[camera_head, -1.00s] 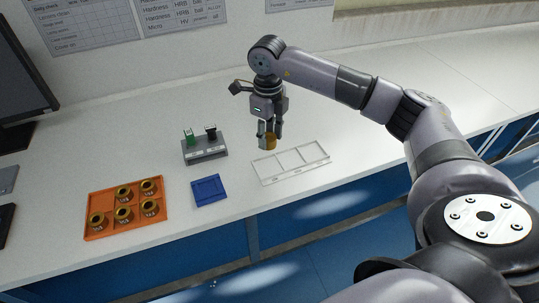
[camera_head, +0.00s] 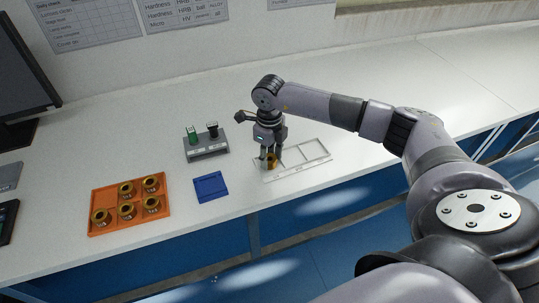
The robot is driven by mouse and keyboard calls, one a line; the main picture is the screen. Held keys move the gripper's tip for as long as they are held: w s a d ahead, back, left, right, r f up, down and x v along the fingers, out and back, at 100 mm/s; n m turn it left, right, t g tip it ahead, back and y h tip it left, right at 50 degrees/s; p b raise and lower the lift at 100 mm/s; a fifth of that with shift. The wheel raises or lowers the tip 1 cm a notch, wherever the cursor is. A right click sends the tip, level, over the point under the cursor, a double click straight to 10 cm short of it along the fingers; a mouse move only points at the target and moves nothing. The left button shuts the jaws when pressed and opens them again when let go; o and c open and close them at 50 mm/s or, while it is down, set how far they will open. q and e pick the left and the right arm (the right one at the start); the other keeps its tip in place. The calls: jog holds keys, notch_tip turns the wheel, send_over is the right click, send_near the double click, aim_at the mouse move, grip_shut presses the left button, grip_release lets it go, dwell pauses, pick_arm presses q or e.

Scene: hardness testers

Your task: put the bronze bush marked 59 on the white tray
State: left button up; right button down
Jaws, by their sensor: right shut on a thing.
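My right gripper (camera_head: 270,163) points down and is shut on a bronze bush (camera_head: 271,160). The bush is at the left compartment of the white tray (camera_head: 306,170), low over it; I cannot tell whether it touches the tray floor. The mark on this bush is not readable. The rest of the tray, with its middle and right compartments, looks empty. Several other bronze bushes (camera_head: 126,189) stand in the orange tray (camera_head: 97,226) on the left, their marks too small to read. My left gripper is not in view.
A small blue tray (camera_head: 210,187) lies empty between the orange and white trays. A grey stand (camera_head: 206,148) with a green and a black piece is behind it. A monitor (camera_head: 22,80) is at the far left. The table right of the white tray is clear.

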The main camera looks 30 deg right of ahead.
jog(key=c, duration=1.1)
grip_release()
jog(key=shift+f, duration=0.15)
jog(key=shift+o, duration=0.2)
jog(key=shift+r, duration=0.35)
jog(key=shift+w+r, duration=0.1)
jog(key=shift+r, duration=0.2)
notch_tip(320, 180, up, 11)
jog(key=b, duration=0.1)
jog(key=shift+b, duration=0.3)
